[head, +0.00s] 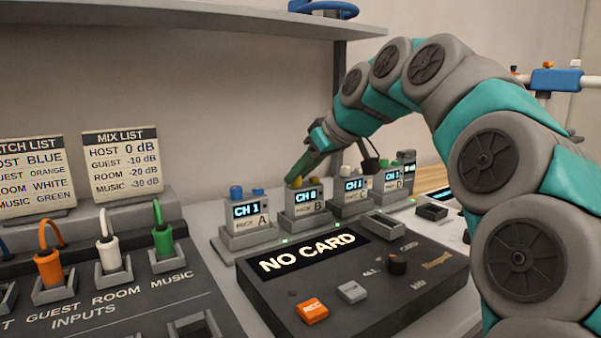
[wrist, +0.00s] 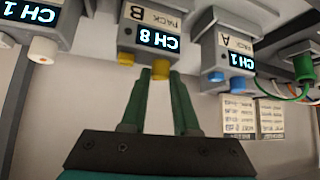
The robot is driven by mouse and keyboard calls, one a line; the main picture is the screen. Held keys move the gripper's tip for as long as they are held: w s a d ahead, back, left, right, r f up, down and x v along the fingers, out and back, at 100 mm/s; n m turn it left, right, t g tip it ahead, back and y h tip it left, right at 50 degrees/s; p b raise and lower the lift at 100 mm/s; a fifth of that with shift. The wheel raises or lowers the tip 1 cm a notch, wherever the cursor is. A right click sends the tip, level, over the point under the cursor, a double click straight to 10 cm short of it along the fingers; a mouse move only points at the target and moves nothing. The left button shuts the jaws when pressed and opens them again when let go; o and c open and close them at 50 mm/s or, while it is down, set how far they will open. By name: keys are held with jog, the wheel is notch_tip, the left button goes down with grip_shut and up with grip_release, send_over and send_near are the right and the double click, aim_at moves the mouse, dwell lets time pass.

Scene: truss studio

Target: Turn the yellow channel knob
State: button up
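The pack marked B (head: 308,219) stands in a dock and its display reads CH 8. It shows upside down in the wrist view (wrist: 150,18), with two yellow parts on its top. One yellow knob (wrist: 160,69) lies between my fingertips; the other yellow part (wrist: 126,58) is beside them, free. In the head view yellow (head: 297,183) shows just under the fingertips. My gripper (wrist: 160,76) has two green fingers, close to each side of the knob with no clear gap. It reaches down from the upper right in the head view (head: 294,179).
Pack A (head: 250,214), with blue tops and CH 1, stands close left of B. More packs (head: 351,194) stand close right. The recorder (head: 345,275) in front reads NO CARD. A mix list (head: 121,163) stands left; a shelf (head: 200,14) overhangs behind.

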jog(key=o, duration=0.4)
jog(key=n, duration=0.1)
jog(key=n+g+y+p, duration=0.1)
jog(key=shift+w+r+n+g, duration=0.15)
jog(key=shift+n+g, duration=0.15)
jog(key=n+g+y+p, duration=0.1)
jog(key=n+g+p, duration=0.1)
jog(key=n+p, duration=0.1)
jog(key=shift+w+d+n+g+p, duration=0.1)
jog(key=shift+n+g+p, duration=0.3)
jog(key=shift+p, duration=0.3)
